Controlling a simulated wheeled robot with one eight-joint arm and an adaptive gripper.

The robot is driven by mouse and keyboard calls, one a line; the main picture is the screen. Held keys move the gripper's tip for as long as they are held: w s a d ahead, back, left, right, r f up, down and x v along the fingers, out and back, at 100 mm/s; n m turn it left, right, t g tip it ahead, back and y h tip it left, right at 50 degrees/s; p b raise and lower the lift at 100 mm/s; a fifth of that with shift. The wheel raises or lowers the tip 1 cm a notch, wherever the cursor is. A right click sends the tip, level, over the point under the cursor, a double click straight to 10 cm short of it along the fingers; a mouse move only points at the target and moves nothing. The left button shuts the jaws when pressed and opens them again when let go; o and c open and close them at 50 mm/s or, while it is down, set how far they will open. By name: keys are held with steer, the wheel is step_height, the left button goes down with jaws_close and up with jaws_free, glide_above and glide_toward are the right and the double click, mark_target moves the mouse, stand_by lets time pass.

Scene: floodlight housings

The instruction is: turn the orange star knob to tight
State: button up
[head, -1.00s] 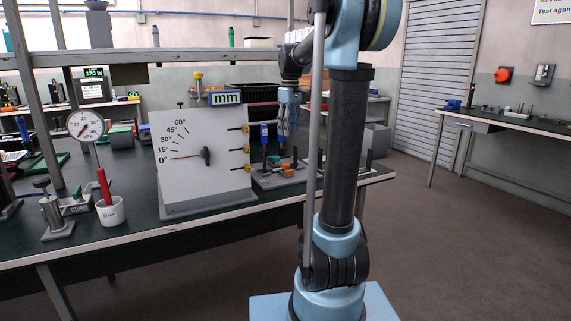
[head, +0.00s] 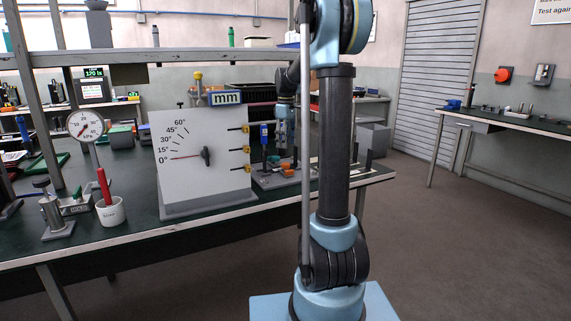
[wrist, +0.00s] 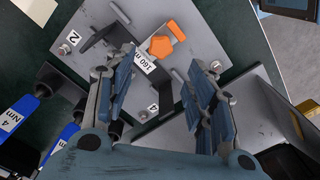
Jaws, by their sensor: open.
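The orange star knob (wrist: 160,46) sits on a grey metal plate (wrist: 200,40) in the wrist view, beside a label reading 160 mm. A small orange bar lies close to its upper right. My gripper (wrist: 160,82) is open and empty, its blue-grey fingers spread on either side below the knob in the picture, not touching it. In the head view my gripper (head: 281,142) hangs over the small fixture on the bench; an orange spot (head: 288,172) shows there, too small to tell its shape.
A black lever (wrist: 108,27) stands on the plate left of the knob. Blue-handled tools (wrist: 62,138), one marked 4 Nm, stand at the left. In the head view, a grey angle-scale panel (head: 200,180) with yellow-tipped pegs stands close left of my gripper.

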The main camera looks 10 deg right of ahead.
mark_target(286, 164)
step_height(286, 164, down, 10)
steer(key=shift+r, duration=0.25)
stand_by(0.3)
steer(key=c, duration=1.1)
